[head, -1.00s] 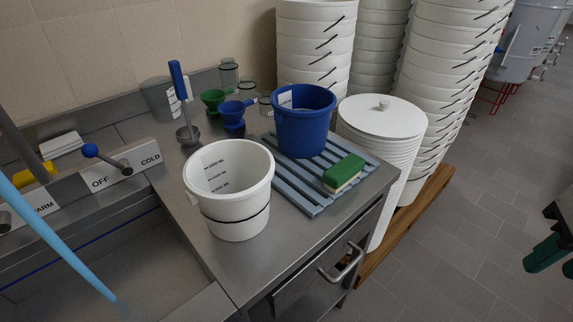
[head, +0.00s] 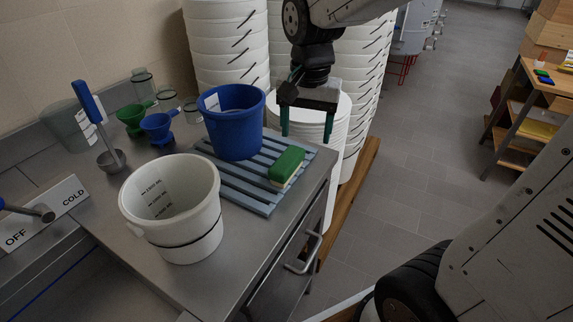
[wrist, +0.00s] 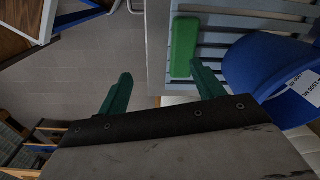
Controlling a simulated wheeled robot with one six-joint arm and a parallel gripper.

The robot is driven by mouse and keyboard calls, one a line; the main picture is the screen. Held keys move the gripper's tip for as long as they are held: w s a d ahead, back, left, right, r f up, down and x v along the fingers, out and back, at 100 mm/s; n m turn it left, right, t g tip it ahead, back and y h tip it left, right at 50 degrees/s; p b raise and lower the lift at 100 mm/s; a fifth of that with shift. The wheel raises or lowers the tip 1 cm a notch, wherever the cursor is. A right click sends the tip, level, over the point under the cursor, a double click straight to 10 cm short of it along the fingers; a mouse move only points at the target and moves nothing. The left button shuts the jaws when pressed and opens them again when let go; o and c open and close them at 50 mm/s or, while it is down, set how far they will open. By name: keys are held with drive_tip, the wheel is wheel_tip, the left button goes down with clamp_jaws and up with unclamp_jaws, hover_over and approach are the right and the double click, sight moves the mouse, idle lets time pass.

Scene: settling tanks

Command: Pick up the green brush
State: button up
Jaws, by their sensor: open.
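The green brush (head: 287,164) is a block with a green top and a pale underside. It lies on the right part of a blue-grey slatted rack (head: 245,200) on the steel counter, beside a blue bucket (head: 233,125). My gripper (head: 308,135) is open and empty, pointing down, above and behind the brush in the head view. The gap between the fingers (wrist: 160,85) shows only floor and counter edge.
A white bucket (head: 172,210) stands at the front of the counter. Green (head: 132,118) and blue (head: 157,127) funnels, a ladle (head: 110,158) and jars stand behind. Tall stacks of white buckets (head: 226,45) rise at the back. Open floor (head: 420,150) lies to the right.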

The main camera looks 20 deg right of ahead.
sight(291, 154)
drive_tip(key=w+f, duration=0.1)
drive_tip(key=w+f+m, duration=0.1)
drive_tip(key=w, duration=0.1)
drive_tip(key=w+f+m, duration=0.1)
drive_tip(key=w, duration=0.1)
drive_tip(key=shift+w+a+f, duration=0.2)
drive_tip(key=shift+w+f+m, duration=0.2)
drive_tip(key=shift+f+m, duration=0.1)
drive_tip(key=shift+f, duration=0.05)
wheel_tip(291, 154, down, 7)
drive_tip(key=shift+s+a+f, duration=0.1)
drive_tip(key=shift+s+f, duration=0.05)
drive_tip(key=shift+f, duration=0.05)
drive_tip(key=c, duration=1.1)
